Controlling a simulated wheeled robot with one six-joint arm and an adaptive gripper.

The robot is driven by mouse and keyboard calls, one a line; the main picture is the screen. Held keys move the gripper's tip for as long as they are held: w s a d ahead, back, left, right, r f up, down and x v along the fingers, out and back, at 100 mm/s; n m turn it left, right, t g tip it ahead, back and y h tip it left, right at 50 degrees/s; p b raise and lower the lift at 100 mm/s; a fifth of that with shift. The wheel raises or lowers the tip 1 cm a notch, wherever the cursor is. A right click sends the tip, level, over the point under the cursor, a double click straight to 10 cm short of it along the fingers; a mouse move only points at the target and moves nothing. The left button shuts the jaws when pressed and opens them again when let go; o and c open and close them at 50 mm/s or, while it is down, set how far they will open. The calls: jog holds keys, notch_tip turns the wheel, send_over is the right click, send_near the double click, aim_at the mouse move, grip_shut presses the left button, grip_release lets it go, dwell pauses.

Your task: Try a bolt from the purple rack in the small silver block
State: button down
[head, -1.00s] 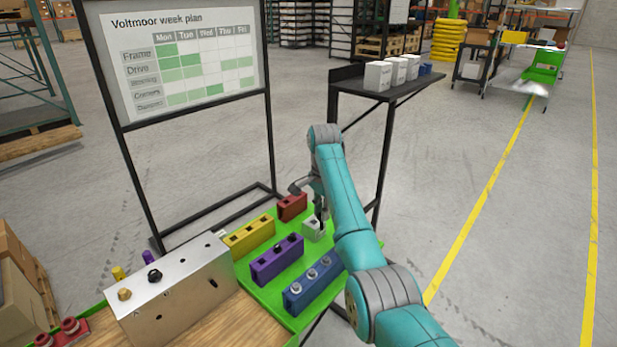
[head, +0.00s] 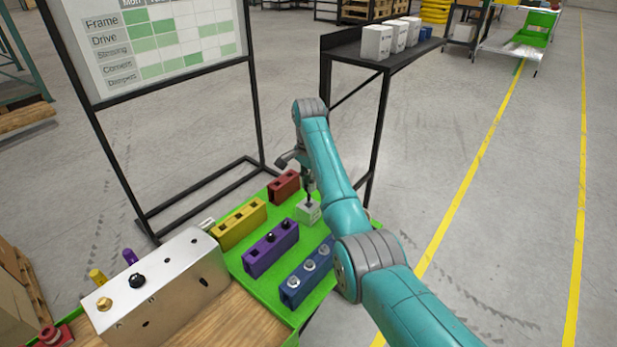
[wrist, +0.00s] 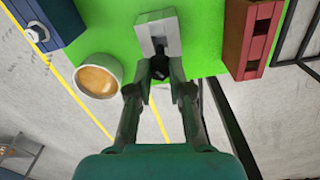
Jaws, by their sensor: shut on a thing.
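The small silver block (head: 308,213) stands on the green mat, at the right of the racks. My gripper (head: 309,190) is directly above it. In the wrist view my gripper (wrist: 159,85) is shut on a black bolt (wrist: 160,68), which is at the near end of the silver block (wrist: 160,32). Whether the bolt's tip is inside the block's hole cannot be told. The purple rack (head: 262,262) stands left of the block, with dark bolt heads or holes along its top.
A yellow rack (head: 238,230), red rack (head: 284,188) and blue rack (head: 300,285) with silver bolts share the green mat (head: 240,275). A cup of brown liquid (wrist: 98,76) stands beside the block. The metal chassis box (head: 165,285) is at left.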

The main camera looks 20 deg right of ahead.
aim_at(308, 201)
jog(key=shift+f, duration=0.4)
jog(key=shift+f, duration=0.2)
dwell(0.7)
jog(key=shift+f, duration=2.4)
jog(key=c, duration=1)
grip_release()
jog(key=shift+r, duration=3)
